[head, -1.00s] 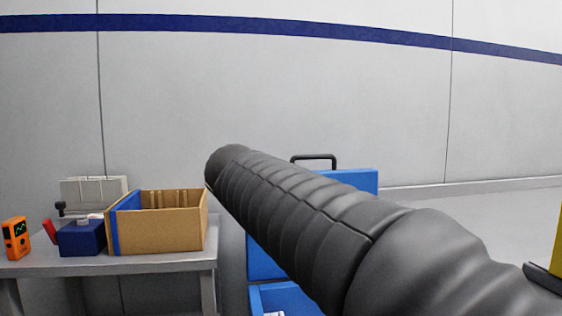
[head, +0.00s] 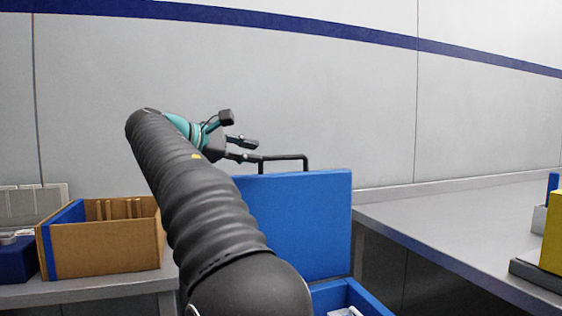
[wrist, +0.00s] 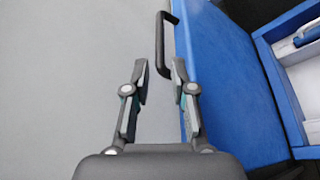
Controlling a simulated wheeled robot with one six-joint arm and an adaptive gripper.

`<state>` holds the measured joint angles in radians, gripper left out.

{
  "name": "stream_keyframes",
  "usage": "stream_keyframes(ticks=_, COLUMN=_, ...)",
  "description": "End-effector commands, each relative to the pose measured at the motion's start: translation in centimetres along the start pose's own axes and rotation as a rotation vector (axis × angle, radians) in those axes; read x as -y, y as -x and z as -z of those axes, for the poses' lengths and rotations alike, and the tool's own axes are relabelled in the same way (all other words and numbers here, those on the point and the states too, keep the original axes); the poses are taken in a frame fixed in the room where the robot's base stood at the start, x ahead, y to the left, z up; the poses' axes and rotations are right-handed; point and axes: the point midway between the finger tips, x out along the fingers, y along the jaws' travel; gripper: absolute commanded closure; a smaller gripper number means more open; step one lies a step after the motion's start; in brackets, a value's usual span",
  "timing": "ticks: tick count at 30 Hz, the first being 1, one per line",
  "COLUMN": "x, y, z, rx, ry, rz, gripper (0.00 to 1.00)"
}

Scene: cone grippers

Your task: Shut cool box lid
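The blue cool box lid (head: 305,225) stands open and upright, with a black bar handle (head: 290,157) on its top edge. The cool box (head: 365,297) is below it, partly cut off by the frame. My gripper (head: 250,150) is at the left end of the handle in the head view. In the wrist view, my gripper (wrist: 160,80) has its two fingers spread apart. The handle (wrist: 162,45) lies just beyond the fingertips, roughly in line with the gap. The right finger is close to the lid (wrist: 225,85); contact cannot be told.
A cardboard box (head: 105,245) and a dark blue item (head: 18,260) are on a bench at left. A grey table (head: 460,225) stands at right, with a yellow item (head: 553,235) at its edge. White contents (wrist: 305,45) show inside the cool box.

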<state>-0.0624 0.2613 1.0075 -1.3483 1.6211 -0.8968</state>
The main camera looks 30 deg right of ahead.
Motion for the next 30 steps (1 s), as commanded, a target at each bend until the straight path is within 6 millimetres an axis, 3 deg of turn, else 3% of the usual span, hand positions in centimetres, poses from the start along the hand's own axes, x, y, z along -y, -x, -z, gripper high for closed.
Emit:
stream_keyframes(ticks=6, x=0.2, y=-4.3, z=0.0, rx=0.002, ry=0.0, rz=0.003, gripper=0.75)
stream_keyframes(ticks=15, x=0.1, y=-8.9, z=0.1, rx=-0.001, ry=0.0, rz=0.002, gripper=0.75)
stream_keyframes(ticks=21, x=0.1, y=-10.2, z=0.1, rx=-0.003, ry=0.001, rz=0.0, gripper=0.75)
stream_keyframes(ticks=30, x=0.1, y=-10.3, z=0.1, rx=-0.004, ry=0.001, rz=0.0, gripper=0.75)
